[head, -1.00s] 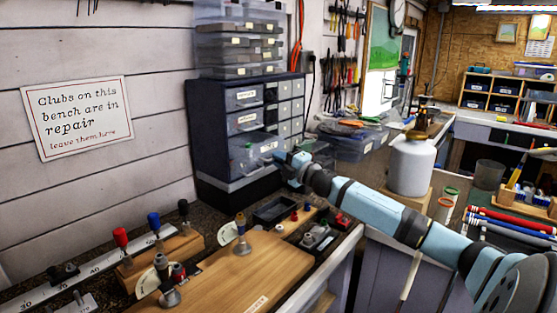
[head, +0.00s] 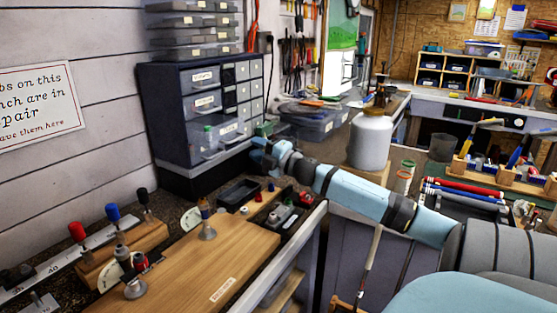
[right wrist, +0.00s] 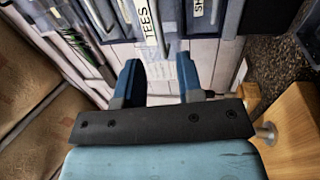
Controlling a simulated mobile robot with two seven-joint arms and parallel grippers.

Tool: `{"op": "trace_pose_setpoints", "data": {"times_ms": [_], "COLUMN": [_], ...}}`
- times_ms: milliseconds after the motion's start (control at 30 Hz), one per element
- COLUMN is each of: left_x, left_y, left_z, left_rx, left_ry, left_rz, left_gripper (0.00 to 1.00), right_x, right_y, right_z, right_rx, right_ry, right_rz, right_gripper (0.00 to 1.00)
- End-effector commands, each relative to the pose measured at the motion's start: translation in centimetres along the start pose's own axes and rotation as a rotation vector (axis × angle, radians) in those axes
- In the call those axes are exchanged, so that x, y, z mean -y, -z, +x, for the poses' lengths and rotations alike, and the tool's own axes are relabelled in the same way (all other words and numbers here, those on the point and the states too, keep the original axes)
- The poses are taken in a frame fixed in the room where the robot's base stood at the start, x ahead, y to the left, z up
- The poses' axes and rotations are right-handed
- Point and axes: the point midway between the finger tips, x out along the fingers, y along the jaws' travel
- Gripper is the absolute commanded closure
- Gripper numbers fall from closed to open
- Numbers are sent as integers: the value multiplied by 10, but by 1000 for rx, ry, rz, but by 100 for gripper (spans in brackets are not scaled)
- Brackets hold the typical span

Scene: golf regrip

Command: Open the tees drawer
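The tees drawer (head: 222,140) is a clear lower drawer of the dark blue cabinet (head: 172,130) in the head view. Its front appears to stand out from the cabinet face, with something green inside. In the right wrist view its TEES label (right wrist: 150,22) shows at the top centre. My right gripper (head: 262,152) is at the right of this drawer in the head view, close to its front. In the right wrist view its two blue fingers (right wrist: 158,80) are apart, with nothing seen between them. I cannot tell whether they touch the drawer. My left gripper is not in view.
A wooden board (head: 195,262) with upright posts lies on the bench in front. A black tray (head: 238,191) sits below the gripper. A white jar (head: 370,142) stands to the right, beyond my arm. Clear storage boxes (head: 192,35) are stacked on the cabinet.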

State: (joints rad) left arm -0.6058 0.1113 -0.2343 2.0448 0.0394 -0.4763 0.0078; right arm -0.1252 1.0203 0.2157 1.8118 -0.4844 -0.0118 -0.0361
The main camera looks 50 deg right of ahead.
Motion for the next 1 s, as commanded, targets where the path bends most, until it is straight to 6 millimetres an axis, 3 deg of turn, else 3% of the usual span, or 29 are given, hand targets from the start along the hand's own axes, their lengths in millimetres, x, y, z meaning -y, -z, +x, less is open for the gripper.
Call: {"op": "trace_pose_setpoints", "data": {"times_ms": [300,500,1000], "left_x": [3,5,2], "left_y": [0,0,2], "left_z": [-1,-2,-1], "left_rx": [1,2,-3], "left_ry": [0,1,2], "left_rz": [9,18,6], "left_gripper": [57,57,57], "right_x": [1,0,-1], "right_y": [0,0,0], "right_z": [-47,-67,-73], "right_rx": [1,0,0], "right_ry": [3,1,0], "right_rz": [0,0,-1], "right_gripper": [66,66,66]}}
